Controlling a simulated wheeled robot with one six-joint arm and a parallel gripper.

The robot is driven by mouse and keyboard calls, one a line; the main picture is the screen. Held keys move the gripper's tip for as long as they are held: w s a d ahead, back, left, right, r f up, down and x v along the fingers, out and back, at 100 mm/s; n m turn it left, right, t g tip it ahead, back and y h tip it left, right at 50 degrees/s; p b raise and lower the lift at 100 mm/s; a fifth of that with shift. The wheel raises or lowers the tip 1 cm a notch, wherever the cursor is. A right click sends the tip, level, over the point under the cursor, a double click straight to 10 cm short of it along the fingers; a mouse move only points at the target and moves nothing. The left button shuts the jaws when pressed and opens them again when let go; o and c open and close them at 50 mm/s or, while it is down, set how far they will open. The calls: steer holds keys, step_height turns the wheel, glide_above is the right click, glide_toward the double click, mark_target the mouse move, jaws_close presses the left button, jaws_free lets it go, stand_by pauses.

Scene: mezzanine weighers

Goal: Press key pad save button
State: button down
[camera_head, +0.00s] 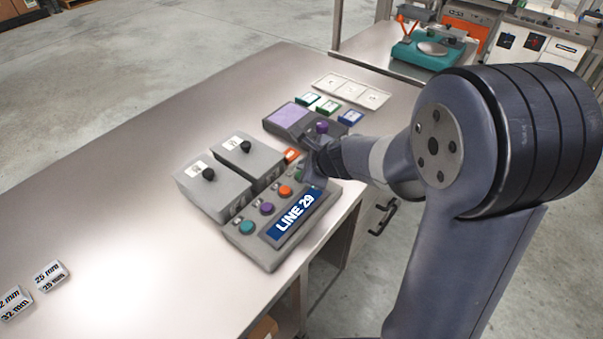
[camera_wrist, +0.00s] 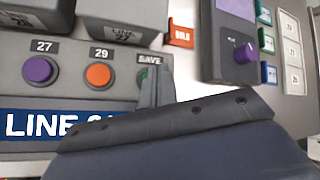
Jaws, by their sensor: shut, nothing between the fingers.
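The key pad (camera_head: 255,250) is a grey sloped box with a blue "LINE 29" plate and a row of coloured round buttons. In the wrist view its purple button (camera_wrist: 38,71) is marked 27 and its orange button (camera_wrist: 99,74) is marked 29. The green save button (camera_wrist: 142,76), under the label SAVE, is mostly hidden behind my fingers. My gripper (camera_wrist: 158,75) is shut and empty, its tips over the save button's right part. I cannot tell whether they touch it. In the head view my gripper (camera_head: 308,172) is at the pad's far end.
Two grey boxes with black knobs (camera_head: 208,174) stand directly behind the pad. An orange tag (camera_wrist: 181,34) and a grey unit with a purple screen and knob (camera_wrist: 246,53) lie beyond. The bench's left part is mostly clear, with small size blocks (camera_head: 50,274).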

stand_by(0.7)
steer(key=shift+f+b, duration=0.45)
steer(key=shift+f+b, duration=0.45)
stand_by(0.5)
steer(key=shift+r, duration=0.1)
steer(key=shift+r+p, duration=0.75)
steer(key=shift+p, duration=0.05)
step_height(320, 180, up, 5)
steer(key=p, duration=0.4)
steer(key=shift+p, duration=0.4)
stand_by(0.5)
